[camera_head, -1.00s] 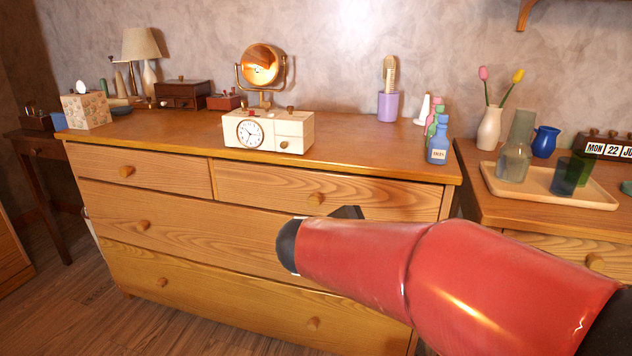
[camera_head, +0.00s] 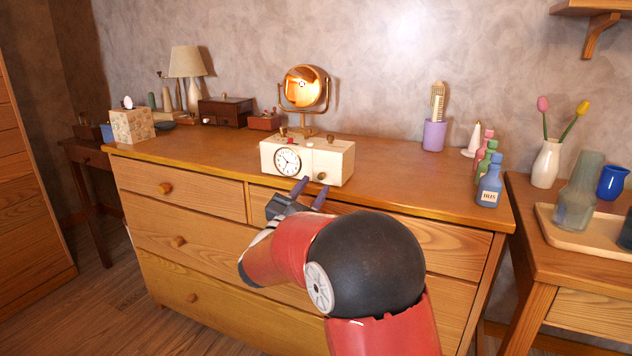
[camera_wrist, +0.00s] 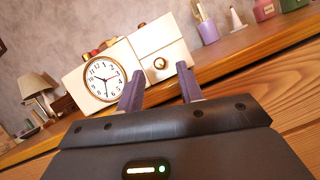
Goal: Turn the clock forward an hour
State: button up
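The clock (camera_head: 306,161) is a cream box on the dresser top, with a round white dial (camera_head: 287,161) on its left half and a small brass knob (camera_head: 322,176) low on its right half. In the wrist view the dial (camera_wrist: 104,78) and the brass knob (camera_wrist: 159,63) show clearly, and small knobs sit on the box's top. My gripper (camera_head: 310,190) is in front of the clock, near the dresser's front edge. Its two fingers are apart with nothing between them, and it also shows open in the wrist view (camera_wrist: 160,88). The fingers appear not to touch the clock.
The dresser top (camera_head: 400,181) is clear right of the clock. A purple cup (camera_head: 433,135) with a brush and several bottles (camera_head: 489,186) stand to the right. A tissue box (camera_head: 132,126) and wooden boxes (camera_head: 225,111) stand left.

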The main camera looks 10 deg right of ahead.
jog(key=shift+x, duration=1.15)
grip_shut()
jog(key=shift+f+m+b, duration=0.15)
jog(key=shift+m+b, duration=0.25)
jog(key=shift+m, duration=0.1)
